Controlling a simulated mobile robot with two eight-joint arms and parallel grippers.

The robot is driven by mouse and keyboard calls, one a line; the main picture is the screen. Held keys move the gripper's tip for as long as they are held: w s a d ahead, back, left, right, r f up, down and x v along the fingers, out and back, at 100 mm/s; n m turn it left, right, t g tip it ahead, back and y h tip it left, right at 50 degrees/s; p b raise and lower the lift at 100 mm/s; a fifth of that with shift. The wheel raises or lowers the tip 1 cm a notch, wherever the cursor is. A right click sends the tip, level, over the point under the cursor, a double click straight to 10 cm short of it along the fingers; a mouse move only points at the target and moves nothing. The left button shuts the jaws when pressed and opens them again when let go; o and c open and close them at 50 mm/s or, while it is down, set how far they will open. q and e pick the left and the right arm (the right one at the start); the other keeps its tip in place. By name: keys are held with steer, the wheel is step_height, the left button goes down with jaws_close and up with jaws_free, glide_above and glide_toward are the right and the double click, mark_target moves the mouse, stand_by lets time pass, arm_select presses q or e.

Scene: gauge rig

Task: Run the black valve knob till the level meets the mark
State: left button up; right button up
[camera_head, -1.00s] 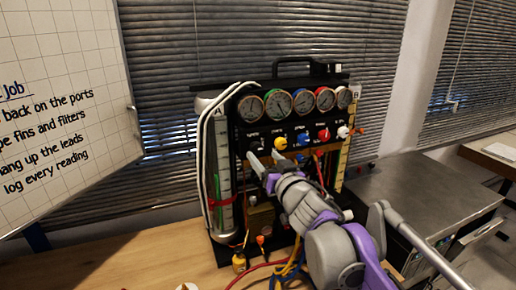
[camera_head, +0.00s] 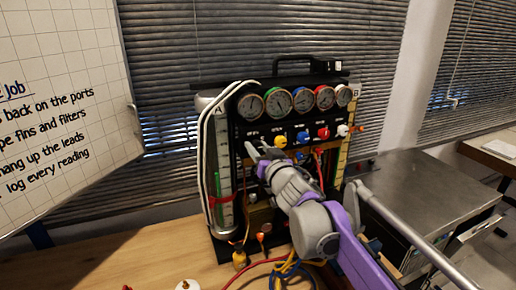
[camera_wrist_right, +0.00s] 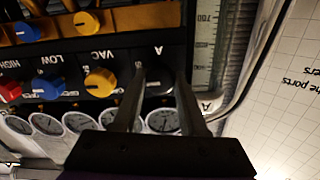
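The gauge rig (camera_head: 330,92) is a black panel standing on a wooden bench, with dials above a row of coloured knobs. My right gripper (camera_head: 257,149) is at the left end of that row, its two fingers apart. In the right wrist view, which is upside down, the fingers (camera_wrist_right: 160,85) reach the panel by the A label, on both sides of a dark spot where the black knob seems to be. I cannot tell whether they touch it. Tube A (camera_head: 224,160) stands left, with a red band (camera_head: 221,199). My left gripper is out of view.
A yellow knob (camera_wrist_right: 100,82) is beside my fingers, with blue (camera_wrist_right: 48,87) and red ones further along. White hoses (camera_head: 203,160) run beside tube A. Coloured leads (camera_head: 285,268) lie on the bench. A grey cabinet (camera_head: 425,190) stands at the right.

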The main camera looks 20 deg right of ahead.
jaws_close()
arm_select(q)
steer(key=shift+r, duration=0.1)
arm_select(e)
steer(key=shift+n, duration=0.4)
steer(key=n, duration=0.3)
steer(key=n+p, duration=0.1)
steer(key=n, duration=0.3)
steer(key=shift+r+n, duration=0.1)
steer(key=shift+n, duration=0.2)
steer(key=n+p, duration=0.1)
steer(key=n, duration=0.3)
steer(key=shift+p, duration=0.35)
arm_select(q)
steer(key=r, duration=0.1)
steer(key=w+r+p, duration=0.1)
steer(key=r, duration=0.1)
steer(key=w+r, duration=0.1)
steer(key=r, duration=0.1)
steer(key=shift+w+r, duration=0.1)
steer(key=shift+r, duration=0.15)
arm_select(e)
steer(key=n, duration=0.5)
steer(key=shift+n, duration=0.4)
steer(key=shift+a, duration=0.1)
